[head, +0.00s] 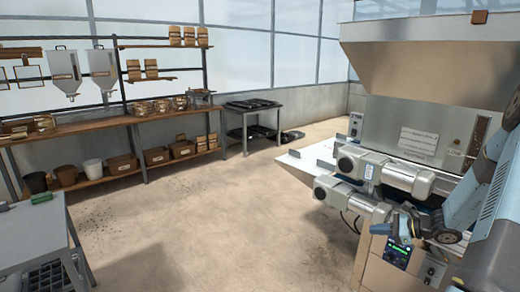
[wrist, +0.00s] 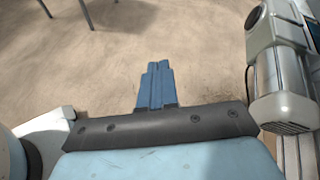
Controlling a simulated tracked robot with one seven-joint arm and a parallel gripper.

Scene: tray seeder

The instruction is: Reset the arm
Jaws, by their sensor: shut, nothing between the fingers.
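My gripper (wrist: 157,68) shows in the wrist view with its blue fingers together and nothing between them. The bare concrete floor lies beyond the fingertips. In the head view my arm reaches in from the right edge, bent, in front of the tray seeder (head: 402,130). The blue end of the arm hangs beside the seeder's motors (head: 345,195), above its control box with a lit green display (head: 397,252). A silver motor housing (wrist: 280,85) of the seeder stands close to the right of my gripper in the wrist view.
A wooden shelf bench (head: 100,125) with pots, bowls and boxes runs along the left wall. A small table (head: 262,110) with black trays stands at the back. A grey table (head: 35,235) is at the near left. The floor (head: 210,215) between is clear.

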